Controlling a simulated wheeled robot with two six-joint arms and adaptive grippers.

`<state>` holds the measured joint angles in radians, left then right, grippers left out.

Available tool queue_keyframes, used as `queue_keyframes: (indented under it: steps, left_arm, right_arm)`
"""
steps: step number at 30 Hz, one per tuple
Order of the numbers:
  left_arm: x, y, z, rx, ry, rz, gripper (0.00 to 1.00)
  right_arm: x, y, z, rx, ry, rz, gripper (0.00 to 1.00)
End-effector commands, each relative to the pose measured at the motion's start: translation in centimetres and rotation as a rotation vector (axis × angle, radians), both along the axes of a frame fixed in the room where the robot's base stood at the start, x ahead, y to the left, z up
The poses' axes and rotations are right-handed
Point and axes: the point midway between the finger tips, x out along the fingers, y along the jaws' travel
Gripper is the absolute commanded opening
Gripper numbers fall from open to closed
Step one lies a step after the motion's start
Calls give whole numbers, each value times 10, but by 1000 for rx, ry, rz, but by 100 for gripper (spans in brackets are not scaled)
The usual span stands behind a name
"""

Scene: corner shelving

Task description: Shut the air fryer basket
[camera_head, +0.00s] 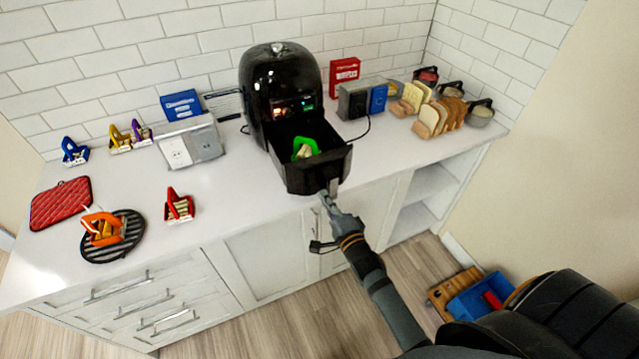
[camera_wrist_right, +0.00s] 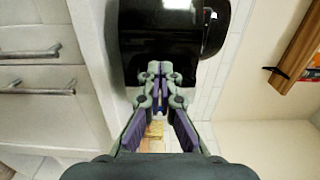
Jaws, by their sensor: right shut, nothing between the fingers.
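The black air fryer (camera_head: 280,85) stands on the white counter against the tiled wall. Its basket (camera_head: 318,172) is pulled out toward the front, with a green-handled item (camera_head: 304,149) and something pale inside. My right gripper (camera_head: 328,194) is shut and empty, with its tips at the front of the basket, by its lower front face. In the right wrist view the shut fingertips (camera_wrist_right: 157,68) are right at a glossy black surface (camera_wrist_right: 170,40); I cannot tell whether they touch it. My left gripper is not in view.
A red mitt (camera_head: 60,203), a round black trivet (camera_head: 130,243) and several coloured-handled items stand on the counter's left. Bread slices (camera_head: 440,117) and bowls (camera_head: 480,113) are at the right. A blue bin (camera_head: 480,297) sits on the floor.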

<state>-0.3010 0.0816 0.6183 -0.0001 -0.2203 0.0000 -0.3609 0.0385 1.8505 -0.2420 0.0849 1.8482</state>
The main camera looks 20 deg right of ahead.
Motion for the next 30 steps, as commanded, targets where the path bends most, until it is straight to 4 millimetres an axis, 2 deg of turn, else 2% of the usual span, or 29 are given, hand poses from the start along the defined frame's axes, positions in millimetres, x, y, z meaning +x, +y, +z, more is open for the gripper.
queue_keyframes:
  steps: [3, 7, 12, 23, 26, 30]
  left_arm:
    - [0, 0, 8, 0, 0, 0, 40]
    - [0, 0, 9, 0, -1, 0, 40]
    - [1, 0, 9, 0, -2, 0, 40]
    - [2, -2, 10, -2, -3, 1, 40]
    - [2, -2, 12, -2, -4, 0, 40]
    - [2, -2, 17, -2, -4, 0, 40]
  right_arm:
    - [21, 1, 2, -1, -1, 0, 0]
    - [36, 1, 0, 0, 0, 0, 0]
    - [43, 2, -1, 0, 0, 0, 0]
    - [44, 2, -1, 0, 0, 0, 0]
    - [49, 2, 0, 0, 0, 0, 0]
    - [67, 2, 2, 1, -2, 0, 0]
